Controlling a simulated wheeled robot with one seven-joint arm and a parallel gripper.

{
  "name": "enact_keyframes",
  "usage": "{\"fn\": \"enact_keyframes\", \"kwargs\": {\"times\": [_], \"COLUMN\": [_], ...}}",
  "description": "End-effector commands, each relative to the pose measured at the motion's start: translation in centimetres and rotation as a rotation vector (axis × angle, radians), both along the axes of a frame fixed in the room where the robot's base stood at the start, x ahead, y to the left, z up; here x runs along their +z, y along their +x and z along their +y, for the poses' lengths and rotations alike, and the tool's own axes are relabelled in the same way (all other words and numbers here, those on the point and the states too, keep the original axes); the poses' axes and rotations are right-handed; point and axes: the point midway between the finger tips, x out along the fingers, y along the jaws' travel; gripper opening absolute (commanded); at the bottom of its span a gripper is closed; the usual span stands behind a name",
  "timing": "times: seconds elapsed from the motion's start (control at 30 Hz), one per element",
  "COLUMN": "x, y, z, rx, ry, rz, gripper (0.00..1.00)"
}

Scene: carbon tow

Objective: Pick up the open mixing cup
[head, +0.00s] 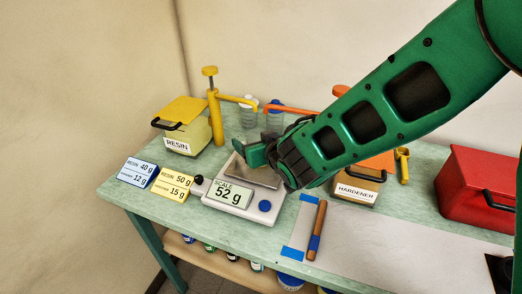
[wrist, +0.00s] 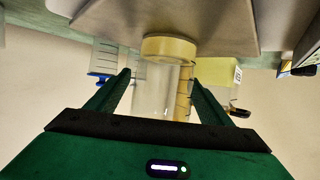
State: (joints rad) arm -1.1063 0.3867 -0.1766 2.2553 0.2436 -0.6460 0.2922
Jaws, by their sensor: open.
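A clear cup (wrist: 155,90) with a cream-coloured layer (wrist: 169,48) at one end stands between my open fingers in the wrist view. That end is at the plate of the scale (head: 229,196), which reads 52 g. My gripper (wrist: 161,82) is open, with one finger on each side of the cup. Gaps show between the fingers and the cup, so it is not clasped. In the head view my gripper (head: 258,153) is low over the scale plate and, with my green arm, hides the cup there.
A resin container (head: 183,133) and yellow pump (head: 215,118) stand behind the scale. Graduated containers (head: 248,115) are at the back. A hardener container (head: 357,190) and red box (head: 476,192) are to the right.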

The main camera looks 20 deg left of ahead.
Motion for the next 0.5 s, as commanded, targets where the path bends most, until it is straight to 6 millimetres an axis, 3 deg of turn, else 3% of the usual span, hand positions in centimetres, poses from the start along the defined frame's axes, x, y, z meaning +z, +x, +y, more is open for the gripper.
{"fn": "enact_keyframes", "kwargs": {"times": [0.17,0.33,0.5], "x": [0.01,0.01,0.02], "y": [0.0,-0.01,0.0], "z": [0.0,-0.01,-0.02], "rx": [0.0,0.0,0.0], "ry": [0.0,0.0,0.0], "rz": [0.0,0.0,0.0], "gripper": [0.74,0.33,0.25]}}
